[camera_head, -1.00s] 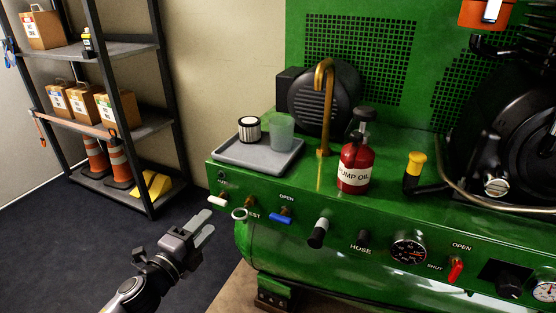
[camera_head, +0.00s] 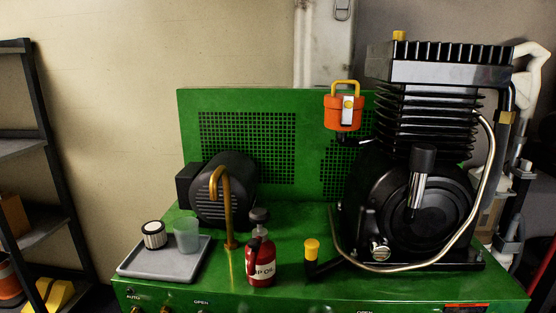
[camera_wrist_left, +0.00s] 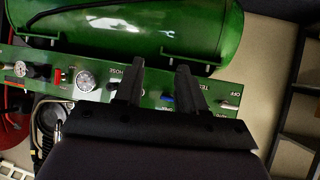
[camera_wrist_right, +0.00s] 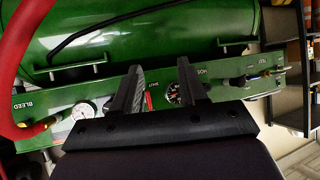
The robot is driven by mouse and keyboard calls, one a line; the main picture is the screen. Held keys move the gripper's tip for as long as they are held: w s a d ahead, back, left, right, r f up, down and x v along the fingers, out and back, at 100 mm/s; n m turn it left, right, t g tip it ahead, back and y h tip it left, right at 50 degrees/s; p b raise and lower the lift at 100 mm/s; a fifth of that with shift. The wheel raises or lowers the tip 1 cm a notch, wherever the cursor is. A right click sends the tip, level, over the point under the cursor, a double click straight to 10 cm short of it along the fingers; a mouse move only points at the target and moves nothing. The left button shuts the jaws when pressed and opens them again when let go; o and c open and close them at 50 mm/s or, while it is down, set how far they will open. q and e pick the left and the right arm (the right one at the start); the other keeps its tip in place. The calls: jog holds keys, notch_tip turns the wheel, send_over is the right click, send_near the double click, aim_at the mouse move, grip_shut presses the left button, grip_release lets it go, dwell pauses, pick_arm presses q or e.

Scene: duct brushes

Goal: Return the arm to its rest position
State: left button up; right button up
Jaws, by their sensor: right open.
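Neither arm shows in the head view. My left gripper (camera_wrist_left: 158,78) shows in the left wrist view with its two black fingers apart and nothing between them. The green compressor's front panel (camera_wrist_left: 228,88) and tank (camera_wrist_left: 130,25) lie beyond it. My right gripper (camera_wrist_right: 161,82) shows in the right wrist view, also with fingers apart and empty. Beyond it are a dial gauge (camera_wrist_right: 174,93) and the green tank (camera_wrist_right: 150,28). Neither gripper visibly touches anything.
The green compressor (camera_head: 330,291) carries a grey tray (camera_head: 165,262) with a filter (camera_head: 153,235) and a cup (camera_head: 187,236), a red oil bottle (camera_head: 260,258) and a black pump (camera_head: 425,215). A shelf rack (camera_head: 45,180) stands left. A red hose (camera_wrist_right: 20,60) curves left in the right wrist view.

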pick_arm(q)
notch_tip(320, 180, up, 9)
jog(key=s+a+y+p, duration=0.1)
jog(key=a+p, duration=0.1)
jog(key=p, duration=0.9)
jog(key=shift+s+a+g+p, duration=0.3)
jog(key=shift+s+a+p, duration=0.05)
jog(key=shift+s+a, duration=0.05)
pick_arm(e)
notch_tip(320, 180, up, 9)
jog(key=s+d+h, duration=0.1)
jog(key=s+d, duration=0.1)
jog(key=shift+d+g, duration=0.3)
jog(key=shift+d, duration=0.05)
